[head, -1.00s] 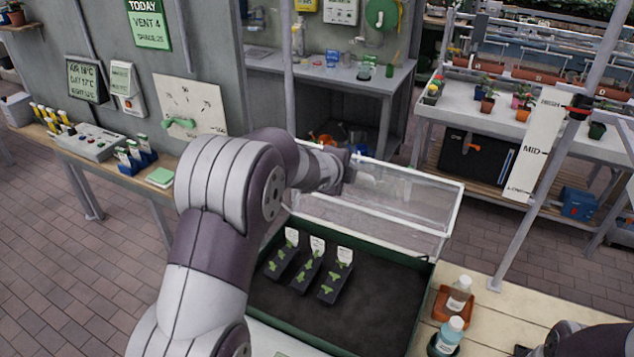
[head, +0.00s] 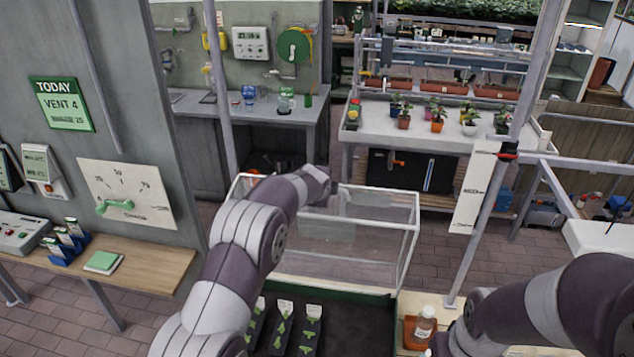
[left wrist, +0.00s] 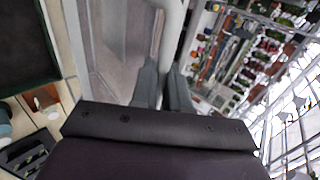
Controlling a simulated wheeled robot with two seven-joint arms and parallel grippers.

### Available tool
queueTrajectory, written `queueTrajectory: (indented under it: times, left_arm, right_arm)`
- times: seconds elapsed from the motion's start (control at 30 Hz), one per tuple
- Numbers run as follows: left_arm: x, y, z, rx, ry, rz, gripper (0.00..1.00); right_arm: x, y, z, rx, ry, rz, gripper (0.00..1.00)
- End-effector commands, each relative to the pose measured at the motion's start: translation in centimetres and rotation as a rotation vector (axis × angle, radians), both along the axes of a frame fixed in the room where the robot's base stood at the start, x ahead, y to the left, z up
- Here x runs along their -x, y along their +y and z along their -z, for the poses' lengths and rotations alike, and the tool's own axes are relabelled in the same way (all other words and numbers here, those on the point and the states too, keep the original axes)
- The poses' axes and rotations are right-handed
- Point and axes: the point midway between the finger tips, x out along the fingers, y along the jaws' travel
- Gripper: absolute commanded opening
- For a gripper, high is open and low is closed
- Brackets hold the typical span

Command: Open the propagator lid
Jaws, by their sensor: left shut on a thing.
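The propagator lid (head: 408,228), clear with a pale frame, stands raised at the back of the green-rimmed propagator tray (head: 330,285). Dark soil and several labelled seedling strips show inside the tray. My left gripper (left wrist: 163,78) is shut on the lid's pale edge, which runs up between its fingers in the left wrist view. The lid's clear panel (left wrist: 112,42) lies left of the fingers there. In the head view my left arm hides the lid's left part and the fingers are hard to make out. My right arm shows at lower right, but its gripper is not visible.
A bottle (head: 425,322) stands in an orange tray right of the propagator. A grey post (head: 490,190) with a white level board rises at right. A side bench (head: 150,270) with a green pad is at left. Open floor lies behind the lid.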

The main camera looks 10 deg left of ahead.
Motion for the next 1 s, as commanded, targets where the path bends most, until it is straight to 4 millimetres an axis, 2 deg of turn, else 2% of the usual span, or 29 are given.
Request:
queueTrajectory:
  times: [0.13, 0.57, 0.6, 0.67, 1.0]
  left_arm:
    - [-0.07, -0.04, 0.80, -0.002, 0.030, -0.004, 0.00]
    - [-0.08, -0.09, 1.31, -0.003, 0.040, -0.005, 0.00]
    - [-0.08, -0.08, 1.33, -0.003, 0.041, -0.005, 0.18]
    - [-0.06, -0.08, 1.35, -0.003, 0.041, -0.005, 0.35]
    - [0.28, -0.08, 0.81, -0.004, 0.034, -0.003, 0.35]
  right_arm:
    - [0.01, 0.00, -0.76, 0.000, 0.000, 0.000, 0.43]
    - [0.01, 0.00, -0.79, 0.000, 0.000, 0.000, 0.43]
    - [0.01, 0.00, -0.79, 0.000, 0.000, 0.000, 0.43]
    - [0.01, 0.00, -0.79, 0.000, 0.000, 0.000, 0.43]
    - [-0.01, 0.00, -0.11, 0.000, 0.000, 0.000, 0.43]
